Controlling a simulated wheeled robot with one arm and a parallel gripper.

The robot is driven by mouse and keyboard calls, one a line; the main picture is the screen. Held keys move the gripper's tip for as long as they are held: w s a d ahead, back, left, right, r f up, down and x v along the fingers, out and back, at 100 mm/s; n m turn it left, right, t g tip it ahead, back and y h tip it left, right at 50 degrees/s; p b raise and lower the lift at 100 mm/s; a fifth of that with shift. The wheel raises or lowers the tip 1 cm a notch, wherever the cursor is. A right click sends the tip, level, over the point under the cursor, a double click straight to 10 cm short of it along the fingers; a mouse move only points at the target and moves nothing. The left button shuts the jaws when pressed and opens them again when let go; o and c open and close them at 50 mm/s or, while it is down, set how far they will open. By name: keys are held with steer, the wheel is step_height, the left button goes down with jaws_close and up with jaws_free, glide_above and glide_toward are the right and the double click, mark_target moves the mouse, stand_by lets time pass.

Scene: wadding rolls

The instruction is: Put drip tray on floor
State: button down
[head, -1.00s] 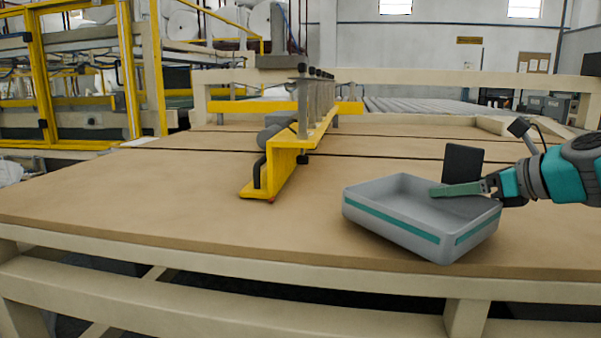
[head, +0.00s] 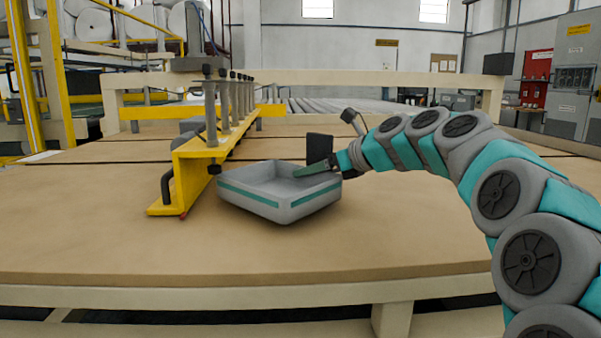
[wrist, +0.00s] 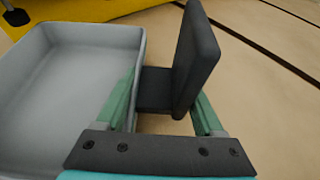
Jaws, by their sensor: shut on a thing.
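The drip tray (head: 282,203) is a shallow grey open box with a teal stripe, looking level and empty over the brown tabletop. Whether it touches the top or hangs just above it, I cannot tell. My gripper (head: 317,168) is at its right side, shut on it, with one green finger over the tray's inside. In the wrist view the tray (wrist: 75,85) fills the left side, its wall beside the left finger. A black upright plate (wrist: 197,60) and a dark flat piece (wrist: 155,88) show between the fingers (wrist: 165,110). The exact contact is hidden.
The tray is over a wide brown table (head: 130,240) on a cream frame. A yellow beam (head: 190,165) with several upright rods stands close to the tray's left. The tabletop in front is clear. Only a dark strip of floor (head: 230,312) shows below the table edge.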

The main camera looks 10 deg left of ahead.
mark_target(287, 168)
steer(key=shift+w+a, duration=0.5)
steer(key=shift+a, duration=0.3)
steer(key=shift+w+a, duration=0.45)
steer(key=shift+a, duration=0.35)
steer(key=shift+f, duration=0.65)
steer(key=shift+f, duration=0.1)
jaws_free()
steer(key=shift+f, duration=0.1)
